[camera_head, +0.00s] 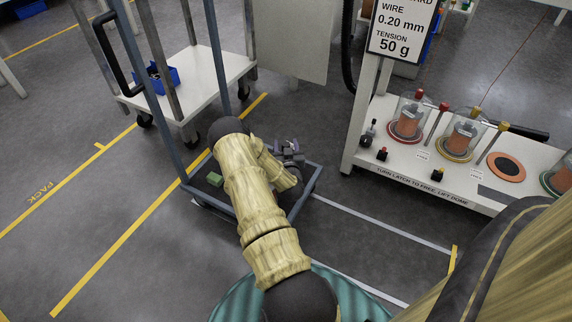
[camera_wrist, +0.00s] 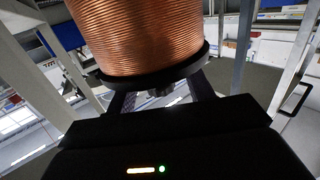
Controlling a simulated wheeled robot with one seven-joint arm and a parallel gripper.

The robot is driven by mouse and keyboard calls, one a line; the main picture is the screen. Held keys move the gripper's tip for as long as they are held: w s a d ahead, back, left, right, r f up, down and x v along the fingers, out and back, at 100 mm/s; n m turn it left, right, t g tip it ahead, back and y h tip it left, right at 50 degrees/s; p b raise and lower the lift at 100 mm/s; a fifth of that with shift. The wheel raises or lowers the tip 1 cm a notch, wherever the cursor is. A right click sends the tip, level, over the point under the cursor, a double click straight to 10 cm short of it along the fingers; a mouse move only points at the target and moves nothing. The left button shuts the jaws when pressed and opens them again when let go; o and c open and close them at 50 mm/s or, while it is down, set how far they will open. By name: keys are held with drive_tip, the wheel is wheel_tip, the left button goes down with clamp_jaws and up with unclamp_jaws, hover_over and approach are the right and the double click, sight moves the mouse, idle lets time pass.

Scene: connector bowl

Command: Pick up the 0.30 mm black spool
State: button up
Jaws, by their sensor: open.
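A copper-wound spool with a black flange (camera_wrist: 150,78) fills the upper middle of the wrist view, very close to my gripper (camera_wrist: 160,100). Its upper end is cut off by the frame. My gripper is open, its fingers reaching toward the underside of the black flange; I cannot tell whether they touch it. In the head view my gripper (camera_head: 288,152) is over the dark low cart at the centre. I cannot make out this spool there, where my arm covers part of the cart. No 0.30 mm label is readable.
A white bench (camera_head: 400,172) at right carries domed copper spools with red (camera_head: 405,128) and yellow (camera_head: 459,141) bases and an uncovered orange disc (camera_head: 506,167). A green block (camera_head: 214,179) lies on the low cart. A white trolley (camera_head: 195,85) with a blue bin stands behind.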

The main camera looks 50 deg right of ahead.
idle(0.5)
drive_tip(key=shift+w, duration=0.2)
clamp_jaws()
drive_tip(key=shift+s+d, duration=0.15)
drive_tip(key=shift+s, duration=0.05)
drive_tip(key=shift+w+a, duration=0.1)
drive_tip(key=shift+a, duration=0.1)
drive_tip(key=shift+d, duration=0.1)
idle(0.5)
drive_tip(key=shift+d+r, duration=0.1)
drive_tip(key=shift+r, duration=0.1)
